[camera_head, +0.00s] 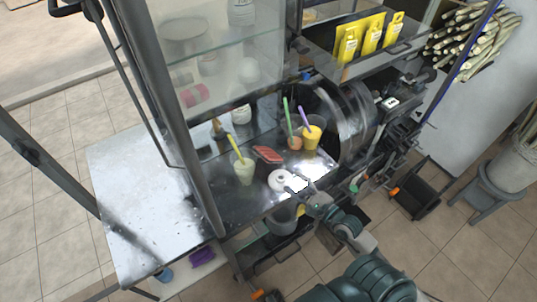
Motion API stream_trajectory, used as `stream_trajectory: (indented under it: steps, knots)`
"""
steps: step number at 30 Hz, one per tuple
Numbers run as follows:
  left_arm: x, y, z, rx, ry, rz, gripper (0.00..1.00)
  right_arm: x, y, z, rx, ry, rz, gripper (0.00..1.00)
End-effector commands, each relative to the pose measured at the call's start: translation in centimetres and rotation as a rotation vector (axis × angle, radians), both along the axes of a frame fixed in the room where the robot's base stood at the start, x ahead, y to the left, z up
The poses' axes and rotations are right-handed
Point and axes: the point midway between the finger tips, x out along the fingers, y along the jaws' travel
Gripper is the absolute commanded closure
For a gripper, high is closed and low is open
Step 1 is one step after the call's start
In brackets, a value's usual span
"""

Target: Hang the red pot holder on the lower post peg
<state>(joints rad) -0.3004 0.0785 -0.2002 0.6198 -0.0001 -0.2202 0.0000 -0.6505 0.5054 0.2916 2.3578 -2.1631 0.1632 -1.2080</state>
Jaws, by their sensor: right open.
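The red pot holder (267,154) lies flat on the metal counter (137,190), between a pale drink cup with a yellow straw and the other cups. My right gripper (297,186) is open over the counter's front edge, nearer the camera than the pot holder and apart from it. It is beside a round white object (279,180) and overlaps bright glare, so its fingertips are hard to make out. A grey post (165,110) rises at the left of the glass case, but I cannot make out the lower peg. My left gripper is not in view.
Cups with a yellow straw (244,171), a green straw (294,138) and a purple straw (312,136) stand around the pot holder. The press drum (352,115) is to the right. A grey bucket (281,219) hangs below the edge. The counter's left part is clear.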

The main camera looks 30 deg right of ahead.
Motion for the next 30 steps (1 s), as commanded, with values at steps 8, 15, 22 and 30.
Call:
stream_trajectory:
  steps: [8,15,22,30]
  knots:
    - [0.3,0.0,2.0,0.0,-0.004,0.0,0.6,5.8,1.0,0.3,0.002,-0.003,-0.001,0.48]
    - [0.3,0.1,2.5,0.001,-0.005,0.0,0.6,8.7,1.8,-0.1,0.002,0.001,-0.001,0.48]
    - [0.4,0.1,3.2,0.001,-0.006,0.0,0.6,11.3,2.5,-0.3,0.001,0.0,0.0,0.48]
    - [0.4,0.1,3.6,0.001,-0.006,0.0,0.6,13.9,3.2,-0.6,0.001,0.002,0.0,0.48]
